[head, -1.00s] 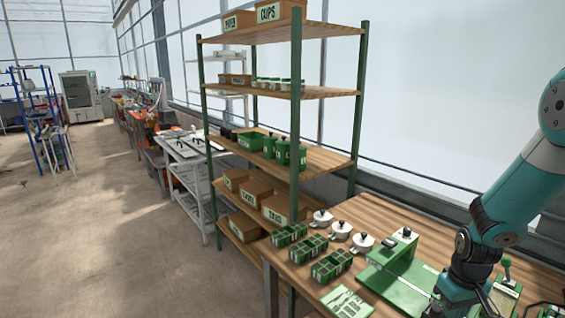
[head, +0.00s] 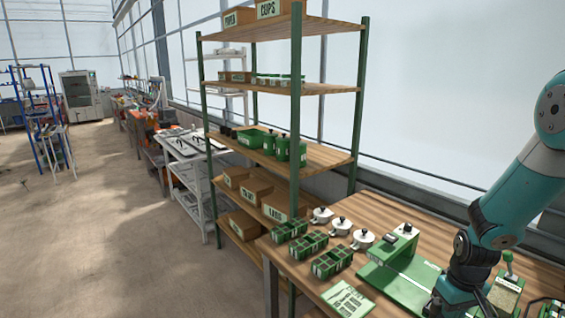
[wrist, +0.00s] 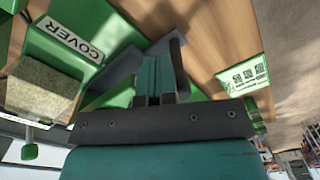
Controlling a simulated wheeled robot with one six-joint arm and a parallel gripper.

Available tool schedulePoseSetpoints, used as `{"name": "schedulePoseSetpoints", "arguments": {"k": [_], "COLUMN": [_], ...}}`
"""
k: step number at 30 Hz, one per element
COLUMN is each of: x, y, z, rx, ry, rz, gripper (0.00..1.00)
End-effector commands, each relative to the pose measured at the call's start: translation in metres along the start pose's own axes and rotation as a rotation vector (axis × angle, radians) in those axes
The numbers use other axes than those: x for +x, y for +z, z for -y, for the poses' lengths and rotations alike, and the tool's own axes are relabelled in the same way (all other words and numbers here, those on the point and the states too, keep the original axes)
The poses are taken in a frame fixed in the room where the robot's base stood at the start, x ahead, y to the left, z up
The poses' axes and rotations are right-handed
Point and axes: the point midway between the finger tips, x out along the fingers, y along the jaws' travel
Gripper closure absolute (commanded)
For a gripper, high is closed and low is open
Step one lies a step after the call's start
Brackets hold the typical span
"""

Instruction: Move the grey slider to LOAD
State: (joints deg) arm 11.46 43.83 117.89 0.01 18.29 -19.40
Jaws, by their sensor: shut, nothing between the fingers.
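The green seeder (head: 415,280) stands on the wooden bench at the lower right of the head view. A green raised part with a dark knob and a light top (head: 402,236) stands at its back. I cannot clearly pick out the grey slider or any LOAD mark. My gripper (wrist: 162,78) is shut and empty in the wrist view, above the green parts. In the head view my arm's end hides part of the seeder. A green box labelled COVER (wrist: 68,42) with a brown speckled top lies to the left of the fingers in the wrist view.
Several green cell trays (head: 308,246) and lidded white pots (head: 340,227) stand left of the seeder. A printed card (head: 348,300) lies near the front edge. A green lever (head: 508,262) stands at the right. A tall shelf (head: 295,150) rises behind. Floor at left is open.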

Motion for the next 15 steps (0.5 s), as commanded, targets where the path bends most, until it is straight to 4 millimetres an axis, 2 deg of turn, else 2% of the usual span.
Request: {"name": "schedulePoseSetpoints", "arguments": {"k": [15], "x": [0.001], "y": [-0.017], "z": [0.01], "rx": [-0.001], "ry": [0.0], "rz": [0.0], "gripper": [1.0]}}
